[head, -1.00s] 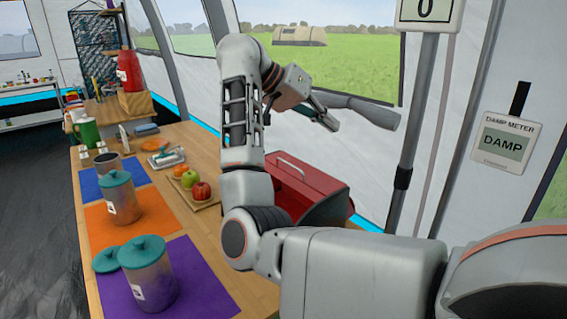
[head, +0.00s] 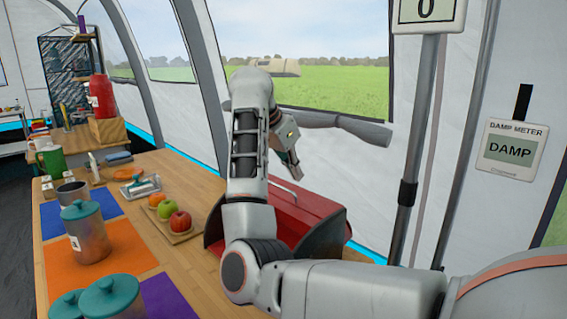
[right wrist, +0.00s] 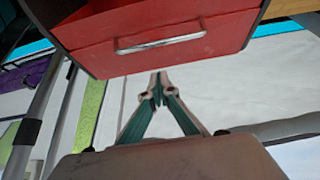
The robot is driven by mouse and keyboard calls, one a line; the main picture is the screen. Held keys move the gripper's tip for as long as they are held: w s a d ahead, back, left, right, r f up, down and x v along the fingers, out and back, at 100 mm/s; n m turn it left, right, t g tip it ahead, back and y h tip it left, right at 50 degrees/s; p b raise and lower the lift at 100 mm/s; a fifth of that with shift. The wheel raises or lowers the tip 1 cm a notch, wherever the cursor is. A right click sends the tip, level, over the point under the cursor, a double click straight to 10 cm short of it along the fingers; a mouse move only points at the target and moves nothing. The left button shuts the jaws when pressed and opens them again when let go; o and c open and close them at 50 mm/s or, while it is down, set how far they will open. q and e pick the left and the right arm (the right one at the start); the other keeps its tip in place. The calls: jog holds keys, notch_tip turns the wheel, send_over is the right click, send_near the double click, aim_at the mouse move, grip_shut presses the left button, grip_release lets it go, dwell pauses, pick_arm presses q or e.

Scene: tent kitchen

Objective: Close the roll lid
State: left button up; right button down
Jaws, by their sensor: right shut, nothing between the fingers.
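The red box with the roll lid (head: 318,205) stands on the right side of the wooden table, with dark curved side panels. My arm hides part of it in the head view. The right wrist view shows its red panel (right wrist: 195,58) with a chrome handle (right wrist: 160,42); how far the lid is rolled is hard to tell. My right gripper (head: 296,173) is above the box, pointing down. In the right wrist view its fingertips (right wrist: 158,90) meet, empty, apart from the handle in the picture. My left gripper is not in view.
A board with fruit (head: 172,235) lies left of the box. Teal-lidded canisters (head: 86,232) stand on coloured mats further left. A grey pole (head: 409,180) and the tent wall are at the right.

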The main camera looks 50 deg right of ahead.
jog(key=a, duration=0.3)
jog(key=shift+w+a+f, duration=0.2)
jog(key=shift+a+f, duration=0.05)
jog(key=shift+a, duration=0.15)
jog(key=shift+a, duration=0.1)
jog(key=shift+f, duration=0.1)
